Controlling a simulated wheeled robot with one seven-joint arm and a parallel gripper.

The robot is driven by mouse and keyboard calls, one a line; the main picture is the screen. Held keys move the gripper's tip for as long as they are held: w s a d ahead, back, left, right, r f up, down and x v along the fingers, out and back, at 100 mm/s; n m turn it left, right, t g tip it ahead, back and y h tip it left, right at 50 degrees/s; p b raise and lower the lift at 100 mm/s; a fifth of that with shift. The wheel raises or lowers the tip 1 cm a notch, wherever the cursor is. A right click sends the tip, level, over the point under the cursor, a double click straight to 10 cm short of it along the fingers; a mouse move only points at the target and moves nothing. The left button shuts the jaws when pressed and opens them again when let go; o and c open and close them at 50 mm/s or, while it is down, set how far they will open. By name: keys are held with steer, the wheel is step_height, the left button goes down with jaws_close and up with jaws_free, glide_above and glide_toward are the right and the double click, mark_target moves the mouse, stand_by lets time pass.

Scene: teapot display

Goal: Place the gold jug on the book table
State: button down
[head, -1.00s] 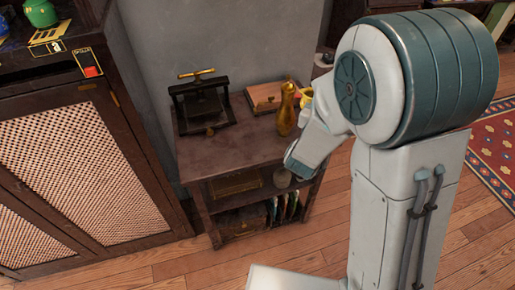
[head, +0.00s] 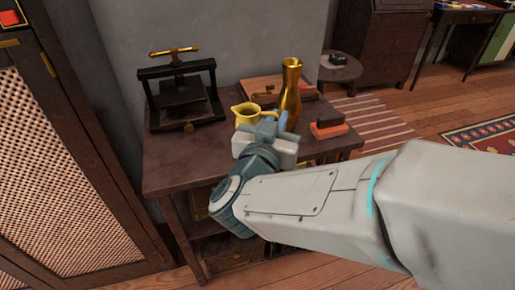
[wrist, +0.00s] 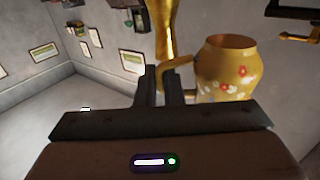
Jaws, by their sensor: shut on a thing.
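The gold jug (head: 246,113), yellow-gold with an open top, is at my gripper (head: 268,128) over the dark wooden table (head: 180,170). In the wrist view, the jug (wrist: 226,72) shows painted red and white flowers, and its handle lies at my finger tips (wrist: 163,85). My gripper is shut on the jug by this handle. The jug looks roughly upright. My gripper hides its lower part in the head view, so I cannot tell if it touches the tabletop.
A tall gold vase (head: 290,92) stands just right of the jug. A black press (head: 182,98) stands at the back left of the table. A reddish-brown block (head: 328,128) lies at the right. The tabletop's front left is bare. A latticed cabinet (head: 45,180) stands left.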

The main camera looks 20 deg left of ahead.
steer(key=w+a+f+b, duration=0.2)
steer(key=w, duration=0.1)
steer(key=w+a+f+b, duration=0.1)
steer(key=w+a+f, duration=0.1)
steer(key=w+f, duration=0.1)
steer(key=w+a+f+b, duration=0.2)
steer(key=w+f, duration=0.1)
steer(key=shift+a+f+b, duration=0.1)
steer(key=shift+a+b, duration=0.05)
steer(key=shift+b, duration=0.15)
steer(key=shift+f+b, duration=1.05)
steer(key=shift+f, duration=0.9)
steer(key=shift+f, duration=0.2)
steer(key=c, duration=1.6)
jaws_free()
steer(key=shift+a, duration=0.1)
steer(key=shift+o, duration=0.2)
